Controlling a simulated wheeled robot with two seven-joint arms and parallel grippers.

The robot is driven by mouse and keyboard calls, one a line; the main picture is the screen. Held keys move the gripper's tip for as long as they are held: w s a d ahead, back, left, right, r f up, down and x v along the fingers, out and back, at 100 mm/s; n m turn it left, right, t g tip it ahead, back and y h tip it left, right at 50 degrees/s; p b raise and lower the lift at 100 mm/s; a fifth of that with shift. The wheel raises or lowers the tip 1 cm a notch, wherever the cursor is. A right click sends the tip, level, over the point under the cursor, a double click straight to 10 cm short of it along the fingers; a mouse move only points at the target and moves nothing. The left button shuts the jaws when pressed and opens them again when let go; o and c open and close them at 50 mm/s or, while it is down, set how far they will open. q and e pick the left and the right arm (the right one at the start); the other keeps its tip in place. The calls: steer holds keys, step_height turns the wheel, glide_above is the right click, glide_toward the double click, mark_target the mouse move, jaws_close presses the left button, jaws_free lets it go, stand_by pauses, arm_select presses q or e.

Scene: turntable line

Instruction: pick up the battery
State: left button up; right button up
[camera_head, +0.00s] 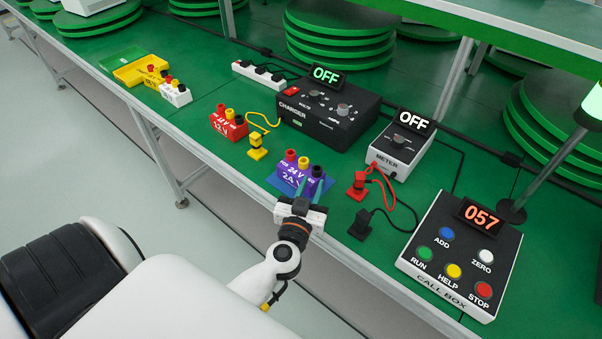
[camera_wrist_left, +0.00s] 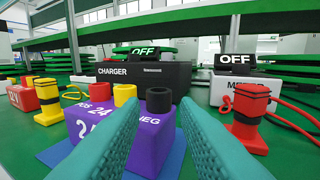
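A purple battery (camera_head: 297,178), marked 24 V, stands upright on a blue mat (camera_head: 282,184) near the table's front edge. It has red, yellow and black terminals on top and also shows close up in the wrist view (camera_wrist_left: 152,150). My left gripper (camera_head: 309,190) is at its near right side. Its teal fingers (camera_wrist_left: 160,113) are spread, with part of the battery, below the black terminal, seen between them; the left finger hides part of its face. I cannot tell whether they touch it. A red 12 V battery (camera_head: 229,126) stands farther left. My right gripper is not in view.
Behind are a black charger (camera_head: 322,123) and a meter (camera_head: 398,150), both reading OFF. A yellow plug (camera_head: 256,148) stands to the left.

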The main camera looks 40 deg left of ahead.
mark_target(316, 174)
arm_select(q)
steer(key=b+x, duration=0.1)
steer(key=x, duration=0.5)
steer(key=shift+f, duration=0.15)
jaws_close()
